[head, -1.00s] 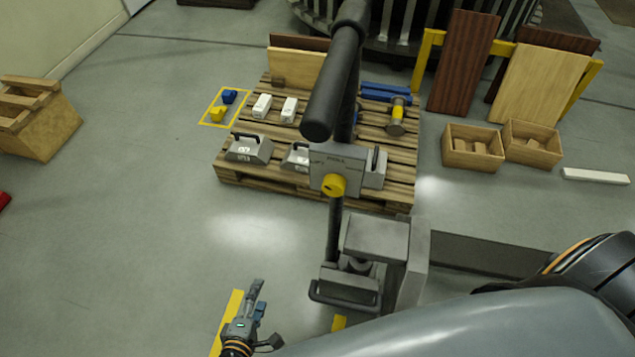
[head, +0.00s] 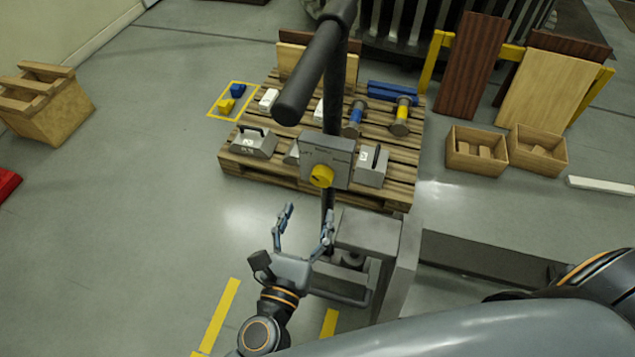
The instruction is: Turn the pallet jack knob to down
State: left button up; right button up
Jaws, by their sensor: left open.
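The yellow knob (head: 322,176) sits on the lower front of a grey control box (head: 339,160) on the pallet jack's black post. Small lettering shows on the box, but the knob's setting is too small to read surely. The jack's thick black handle (head: 310,73) rises above the box. My left gripper (head: 305,226) is open and empty, fingers pointing up, below the knob and apart from it in the picture. Its right finger overlaps the view of the post. My right gripper is not in view.
A wooden pallet (head: 235,163) bearing grey weights and small parts stands behind the box. The jack's grey body (head: 368,232) is right of my left gripper. Wooden bins (head: 477,152) stand at the right. Floor at the left is mostly clear.

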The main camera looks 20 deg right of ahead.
aim_at(320, 181)
pick_arm(q)
jog(key=x, duration=0.7)
jog(key=shift+d, duration=0.1)
jog(key=shift+p, duration=0.3)
jog(key=c, duration=1.1)
